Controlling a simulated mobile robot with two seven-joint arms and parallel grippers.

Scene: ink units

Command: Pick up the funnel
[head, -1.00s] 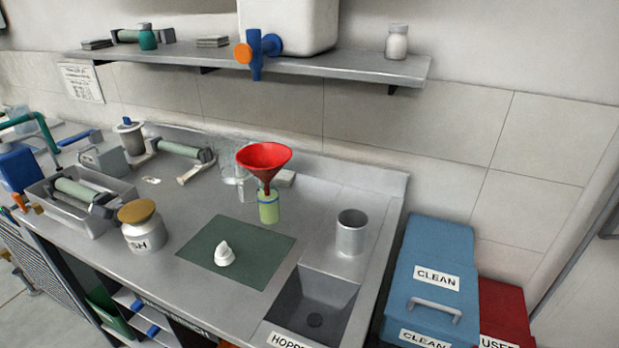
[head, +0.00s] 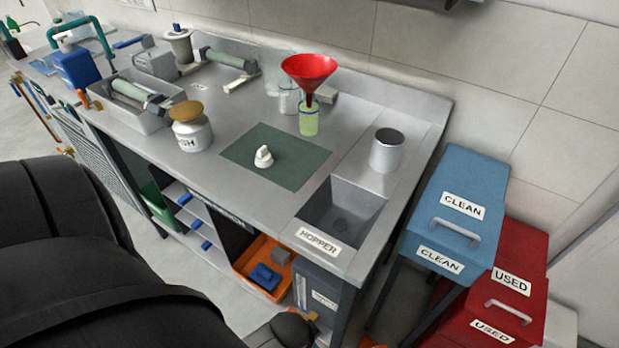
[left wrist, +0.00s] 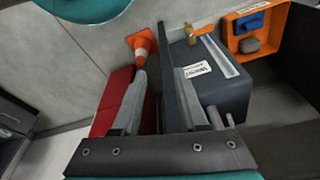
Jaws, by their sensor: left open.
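The red funnel (head: 308,68) stands upright in the head view, its wide mouth up and its stem in the neck of a pale green bottle (head: 309,122) on the steel bench (head: 236,118). My left gripper (left wrist: 163,82) shows only in the left wrist view. It is open and empty, low down near the grey cabinet and the red bin, well away from the funnel. The funnel is not in the left wrist view. My right gripper is in neither view.
A glass beaker (head: 288,100) stands close left of the bottle. A green mat (head: 292,176) with a white piece (head: 263,157) lies in front. A steel cup (head: 386,150) and the hopper basin (head: 340,212) are to the right. An orange cone (left wrist: 142,42) stands on the floor.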

